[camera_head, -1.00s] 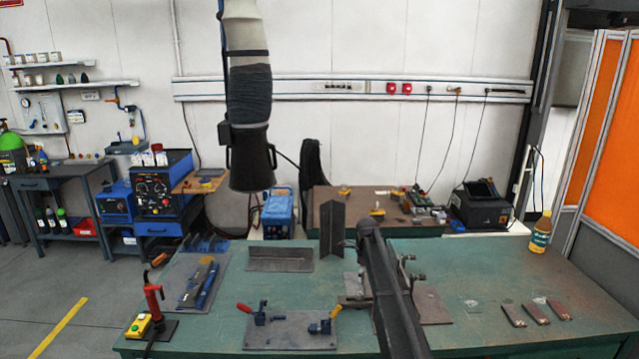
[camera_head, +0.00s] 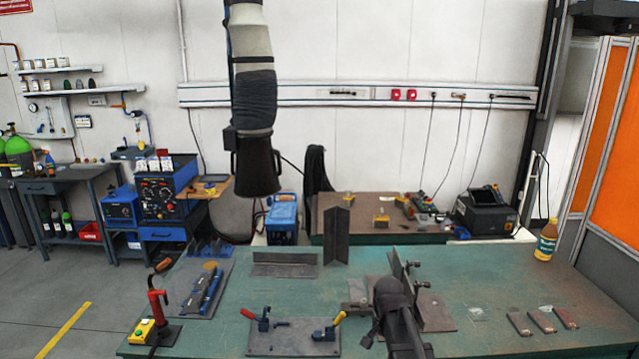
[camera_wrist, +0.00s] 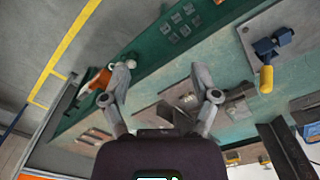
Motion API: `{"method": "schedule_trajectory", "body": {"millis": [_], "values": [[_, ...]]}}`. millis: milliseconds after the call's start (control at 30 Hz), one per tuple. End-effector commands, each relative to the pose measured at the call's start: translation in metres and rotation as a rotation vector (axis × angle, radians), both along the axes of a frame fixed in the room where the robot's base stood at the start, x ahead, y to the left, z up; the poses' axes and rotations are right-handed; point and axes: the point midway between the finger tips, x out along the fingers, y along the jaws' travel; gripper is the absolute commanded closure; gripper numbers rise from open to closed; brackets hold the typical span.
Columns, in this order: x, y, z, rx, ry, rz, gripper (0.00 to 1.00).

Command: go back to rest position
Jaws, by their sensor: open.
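My gripper (camera_wrist: 163,85) shows in the wrist view with its two grey fingers spread well apart and nothing between them. The green workbench (camera_wrist: 150,62) lies beyond the fingers. In the head view my dark arm rises from the bottom edge in front of the bench (camera_head: 470,258), and the fingers cannot be made out clearly there. The arm hides part of a dark metal fixture plate (camera_head: 436,312).
A clamp plate (camera_head: 293,341) with red and yellow handles lies front centre. A red-handled tool (camera_head: 155,305) stands at left. Three small dark pieces (camera_head: 542,320) and a bottle (camera_head: 547,240) are at right. A fume extraction hose (camera_head: 255,100) hangs above.

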Motion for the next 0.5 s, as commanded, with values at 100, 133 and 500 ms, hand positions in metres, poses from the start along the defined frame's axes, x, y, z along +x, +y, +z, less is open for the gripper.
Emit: {"method": "schedule_trajectory", "body": {"millis": [100,133,500], "values": [[-0.042,0.000,0.000,0.000,0.000,0.168,0.22],[-0.050,0.000,0.000,0.000,0.000,0.211,0.22],[-0.119,0.000,0.000,0.000,0.001,0.600,0.22]]}}
